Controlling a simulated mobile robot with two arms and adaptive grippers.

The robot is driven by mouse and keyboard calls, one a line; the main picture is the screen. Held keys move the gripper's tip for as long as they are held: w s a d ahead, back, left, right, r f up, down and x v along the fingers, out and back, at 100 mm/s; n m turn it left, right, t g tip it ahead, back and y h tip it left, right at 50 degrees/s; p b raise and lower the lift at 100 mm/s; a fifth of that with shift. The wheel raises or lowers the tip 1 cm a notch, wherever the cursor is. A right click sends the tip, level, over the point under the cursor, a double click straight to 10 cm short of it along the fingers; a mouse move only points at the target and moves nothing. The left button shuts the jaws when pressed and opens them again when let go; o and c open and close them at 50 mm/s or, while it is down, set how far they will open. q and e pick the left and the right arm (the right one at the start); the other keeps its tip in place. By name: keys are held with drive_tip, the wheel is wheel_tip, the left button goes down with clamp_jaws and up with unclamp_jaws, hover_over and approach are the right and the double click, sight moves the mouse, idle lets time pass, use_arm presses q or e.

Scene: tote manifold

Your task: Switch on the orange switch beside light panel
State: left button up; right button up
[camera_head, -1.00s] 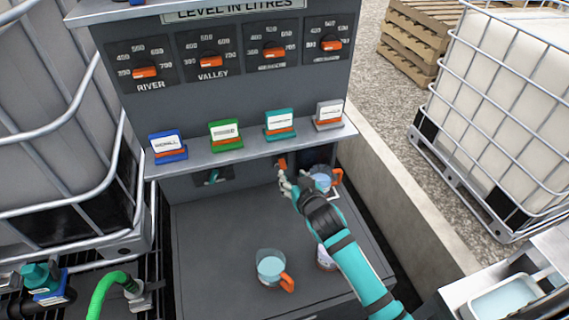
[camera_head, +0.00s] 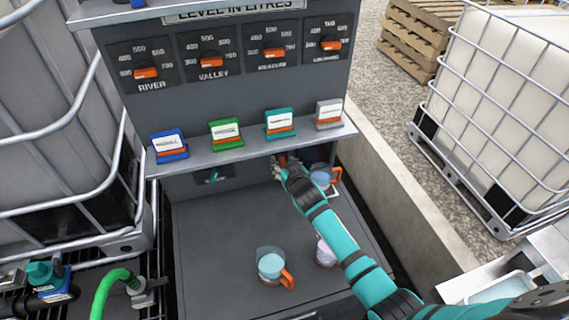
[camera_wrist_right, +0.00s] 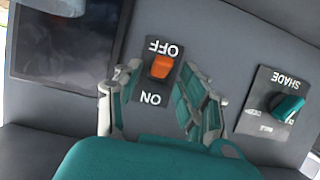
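The orange switch (camera_wrist_right: 161,67) is on a dark plate with OFF and ON labels, upside down in the right wrist view. The rocker sits closer to the OFF label. A dark, unlit panel (camera_wrist_right: 65,45) is beside it at the left. My right gripper (camera_wrist_right: 160,90) is open, with a finger on each side of the switch plate; I cannot tell if it touches. In the head view, my right gripper (camera_head: 281,169) is under the shelf at the cabinet's back wall and partly hides the switch. My left gripper is not in view.
A teal SHADE knob (camera_wrist_right: 288,108) is right of the switch in the wrist view. Jugs stand on the counter (camera_head: 220,250), one (camera_head: 272,266) near the front and one (camera_head: 322,178) right of the gripper. The shelf (camera_head: 250,150) overhangs the gripper.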

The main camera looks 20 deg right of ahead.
clamp_jaws()
idle(1.2)
drive_tip(key=shift+o, duration=0.7)
unclamp_jaws()
drive_tip(key=shift+s, duration=0.15)
drive_tip(key=v, duration=1.1)
drive_tip(key=shift+s+r, duration=0.2)
drive_tip(key=shift+s, duration=0.15)
